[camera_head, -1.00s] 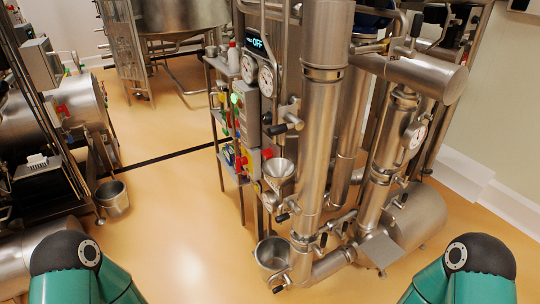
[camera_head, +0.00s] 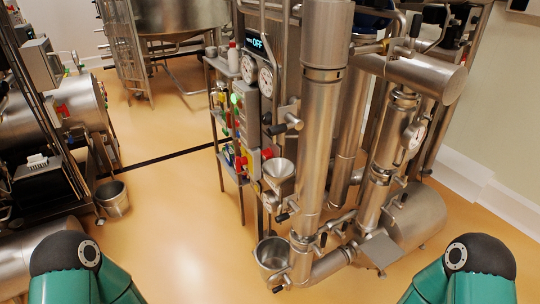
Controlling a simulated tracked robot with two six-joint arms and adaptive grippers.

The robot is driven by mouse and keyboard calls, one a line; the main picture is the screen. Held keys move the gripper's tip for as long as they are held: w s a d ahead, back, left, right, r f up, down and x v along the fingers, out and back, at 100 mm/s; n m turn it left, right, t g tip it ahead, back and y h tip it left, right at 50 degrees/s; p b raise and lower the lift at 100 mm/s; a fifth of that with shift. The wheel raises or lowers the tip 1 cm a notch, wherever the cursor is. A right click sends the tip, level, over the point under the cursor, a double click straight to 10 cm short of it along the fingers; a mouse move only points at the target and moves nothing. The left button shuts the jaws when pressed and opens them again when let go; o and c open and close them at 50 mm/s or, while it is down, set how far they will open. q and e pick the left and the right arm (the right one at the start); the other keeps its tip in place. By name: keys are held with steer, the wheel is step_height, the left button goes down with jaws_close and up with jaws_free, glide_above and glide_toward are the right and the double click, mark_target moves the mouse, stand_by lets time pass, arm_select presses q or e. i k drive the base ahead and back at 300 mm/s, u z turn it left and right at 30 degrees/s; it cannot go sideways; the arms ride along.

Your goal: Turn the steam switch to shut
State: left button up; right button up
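A steel machine with thick vertical pipes (camera_head: 325,130) stands in the middle and right. A grey control box (camera_head: 250,110) on its left side carries a lit green light (camera_head: 236,99) and a red knob (camera_head: 267,154). Above it are two round gauges (camera_head: 265,77) and a display (camera_head: 257,43) that reads OFF. A black-handled lever (camera_head: 277,129) sits beside the box. I cannot tell which of these is the steam switch. Only the green upper parts of my two arms show, at the lower left and lower right; neither gripper is in view.
Shelves with bottles (camera_head: 233,57) stand behind the box. Another bucket (camera_head: 112,198) and a steel vessel (camera_head: 78,100) are at the left. The orange floor (camera_head: 170,235) between is clear.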

mark_target(268, 154)
steer(key=k, duration=0.6)
steer(key=z, duration=0.45)
steer(key=i, duration=1.65)
steer(key=u, duration=0.3)
